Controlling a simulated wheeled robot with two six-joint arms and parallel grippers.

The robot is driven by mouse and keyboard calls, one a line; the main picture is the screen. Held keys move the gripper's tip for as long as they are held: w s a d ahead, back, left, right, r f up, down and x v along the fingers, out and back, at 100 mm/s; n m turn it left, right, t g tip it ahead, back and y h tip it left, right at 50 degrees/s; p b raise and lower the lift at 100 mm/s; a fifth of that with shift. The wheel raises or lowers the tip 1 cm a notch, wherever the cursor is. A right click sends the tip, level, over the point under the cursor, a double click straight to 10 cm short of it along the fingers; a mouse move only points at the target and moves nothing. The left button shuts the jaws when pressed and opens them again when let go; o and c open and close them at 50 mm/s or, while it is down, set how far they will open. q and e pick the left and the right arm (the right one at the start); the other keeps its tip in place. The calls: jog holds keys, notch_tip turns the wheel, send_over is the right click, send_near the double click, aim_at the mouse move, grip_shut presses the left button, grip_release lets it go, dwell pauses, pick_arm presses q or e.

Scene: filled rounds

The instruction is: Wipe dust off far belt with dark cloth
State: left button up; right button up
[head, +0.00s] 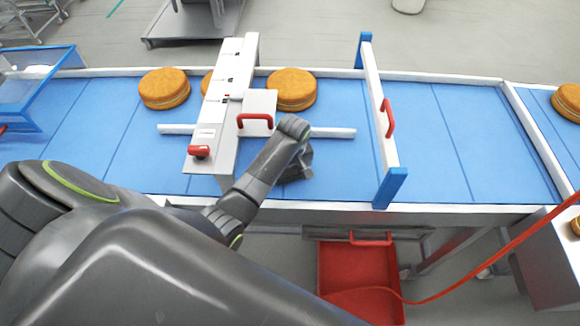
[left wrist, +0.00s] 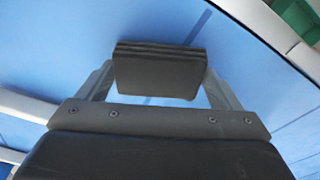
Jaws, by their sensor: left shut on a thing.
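The blue belt (head: 345,165) runs across the head view, and its blue surface also fills much of the left wrist view (left wrist: 60,50). My left gripper (head: 299,168) is over the near half of the belt, right of the white cross-beam. In the left wrist view, my left gripper (left wrist: 160,82) is shut on a dark folded cloth (left wrist: 155,72), held between its two grey fingers. I cannot tell whether the cloth touches the belt. In the head view the cloth is mostly hidden by the gripper. I cannot make out dust on the belt. My right gripper is out of view.
Orange-brown rounds (head: 292,89) sit along the belt's far side. A white cross-beam (head: 226,110) with red handles stands left of my gripper. A blue-ended gate (head: 380,105) spans the belt to the right. A red bin (head: 360,270) is below the near edge.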

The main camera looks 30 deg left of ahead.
pick_arm(q)
jog(key=shift+f, duration=0.65)
